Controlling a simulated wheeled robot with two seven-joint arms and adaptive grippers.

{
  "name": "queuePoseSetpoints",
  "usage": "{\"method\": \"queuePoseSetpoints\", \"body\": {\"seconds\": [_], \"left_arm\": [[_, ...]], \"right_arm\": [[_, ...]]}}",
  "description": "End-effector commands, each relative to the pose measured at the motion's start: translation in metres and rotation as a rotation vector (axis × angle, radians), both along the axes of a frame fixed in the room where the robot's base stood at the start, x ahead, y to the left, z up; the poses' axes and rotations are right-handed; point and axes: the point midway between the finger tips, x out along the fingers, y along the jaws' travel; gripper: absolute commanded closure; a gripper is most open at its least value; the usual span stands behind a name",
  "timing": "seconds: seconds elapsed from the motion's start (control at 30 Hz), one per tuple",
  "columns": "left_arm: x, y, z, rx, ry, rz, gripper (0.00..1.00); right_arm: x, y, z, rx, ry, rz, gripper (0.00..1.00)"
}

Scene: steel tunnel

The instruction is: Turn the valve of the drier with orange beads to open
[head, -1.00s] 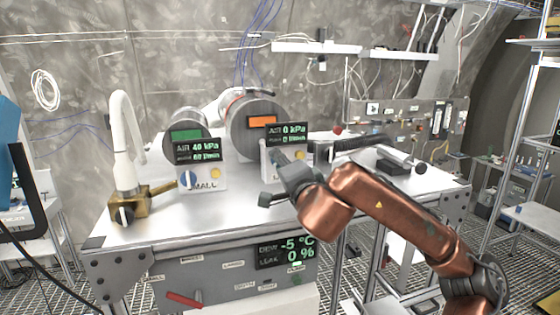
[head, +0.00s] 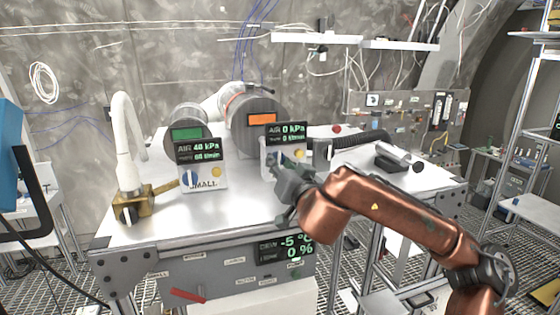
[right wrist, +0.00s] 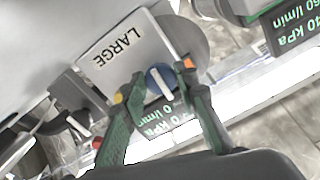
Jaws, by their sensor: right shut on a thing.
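The drier with orange beads (head: 261,120) is the larger grey cylinder on the bench, with an orange window. The panel below it (head: 270,143) reads AIR 0 kPa. In the right wrist view this panel is marked LARGE (right wrist: 128,50) and has a blue round valve knob (right wrist: 158,78) with a pale line. My right gripper (head: 279,165) is at this panel; in the right wrist view its green fingers (right wrist: 152,83) are on either side of the knob, shut on it. In the head view the gripper mostly hides the knob. My left gripper is not in view.
To the left is the smaller drier with a green window (head: 188,133); its SMALL panel (head: 205,180) reads 40 kPa. A white hose on a brass valve (head: 133,204) stands at the bench's left end. A black hose and fittings (head: 398,158) lie to the right. The front middle of the bench is clear.

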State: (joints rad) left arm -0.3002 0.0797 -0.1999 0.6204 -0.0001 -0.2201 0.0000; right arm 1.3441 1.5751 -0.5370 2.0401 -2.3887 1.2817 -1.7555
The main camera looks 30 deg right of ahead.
Motion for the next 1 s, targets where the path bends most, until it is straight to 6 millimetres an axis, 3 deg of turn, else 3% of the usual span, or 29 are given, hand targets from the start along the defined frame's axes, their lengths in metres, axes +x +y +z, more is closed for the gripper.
{"method": "queuePoseSetpoints", "body": {"seconds": [0.73, 0.77, 1.0], "left_arm": [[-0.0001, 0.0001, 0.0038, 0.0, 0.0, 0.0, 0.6], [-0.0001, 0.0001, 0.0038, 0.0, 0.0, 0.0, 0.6], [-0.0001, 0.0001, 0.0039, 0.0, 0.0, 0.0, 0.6]], "right_arm": [[0.0005, 0.0001, -0.0057, -0.091, 0.033, 0.001, 0.96], [0.0005, 0.0001, -0.0058, -0.091, 0.033, 0.001, 0.72], [0.0003, -0.0001, -0.0033, -0.09, 0.028, 0.0, 0.55]]}}
